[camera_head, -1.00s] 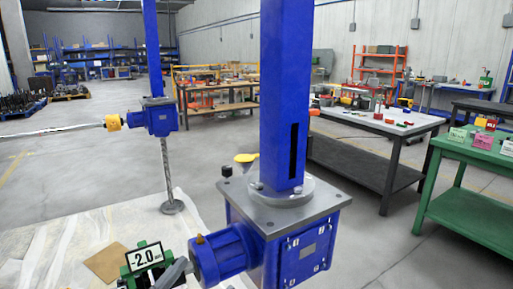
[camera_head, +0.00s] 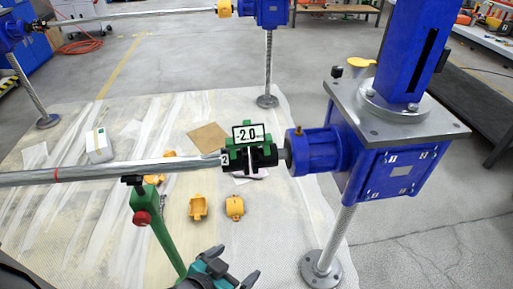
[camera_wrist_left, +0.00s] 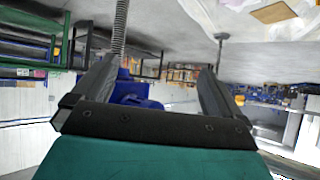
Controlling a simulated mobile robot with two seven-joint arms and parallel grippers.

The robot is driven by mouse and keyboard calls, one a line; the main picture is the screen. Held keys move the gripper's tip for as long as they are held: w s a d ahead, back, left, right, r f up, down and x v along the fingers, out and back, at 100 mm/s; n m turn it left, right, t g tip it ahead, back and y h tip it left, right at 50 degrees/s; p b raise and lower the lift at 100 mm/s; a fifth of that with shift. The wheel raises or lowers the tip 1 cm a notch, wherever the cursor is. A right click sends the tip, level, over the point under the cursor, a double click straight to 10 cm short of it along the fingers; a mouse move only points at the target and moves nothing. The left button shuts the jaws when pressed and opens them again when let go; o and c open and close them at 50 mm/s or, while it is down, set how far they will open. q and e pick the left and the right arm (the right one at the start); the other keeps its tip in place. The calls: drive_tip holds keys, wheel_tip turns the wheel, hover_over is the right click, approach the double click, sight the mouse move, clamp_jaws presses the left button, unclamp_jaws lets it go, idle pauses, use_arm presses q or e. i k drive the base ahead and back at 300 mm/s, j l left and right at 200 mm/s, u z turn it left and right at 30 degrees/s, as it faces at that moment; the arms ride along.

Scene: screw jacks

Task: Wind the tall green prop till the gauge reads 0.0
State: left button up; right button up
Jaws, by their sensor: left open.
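The tall green prop (camera_head: 163,243) leans in the lower middle of the head view, with a red knob (camera_head: 141,217) on its side and a black head (camera_head: 133,180) just under the long grey shaft (camera_head: 100,172). I cannot tell if the head touches the shaft. The gauge (camera_head: 248,133) on the green-clamped black coupling reads -2.0. My left gripper (camera_head: 232,268) is open and empty at the bottom, right of the prop and apart from it. In the left wrist view its jaws (camera_wrist_left: 152,90) stand wide apart, with no prop between them. The prop's foot is hidden.
A blue screw jack (camera_head: 395,165) on a threaded post stands at the right. Another jack (camera_head: 270,10) stands behind. Yellow half-covers (camera_head: 198,207), brown cardboard (camera_head: 208,137) and a white box (camera_head: 98,146) lie on the floor sheet (camera_head: 80,215). The sheet's middle is mostly clear.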

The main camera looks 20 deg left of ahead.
sight(142, 218)
drive_tip(key=u, duration=0.4)
drive_tip(key=j+u, duration=0.15)
drive_tip(key=u, duration=0.2)
drive_tip(key=k+j+u, duration=0.1)
drive_tip(key=u, duration=0.65)
drive_tip(key=i+j+z, duration=0.2)
drive_tip(key=j+z, duration=0.25)
drive_tip(key=k+j, duration=0.05)
drive_tip(key=j, duration=0.05)
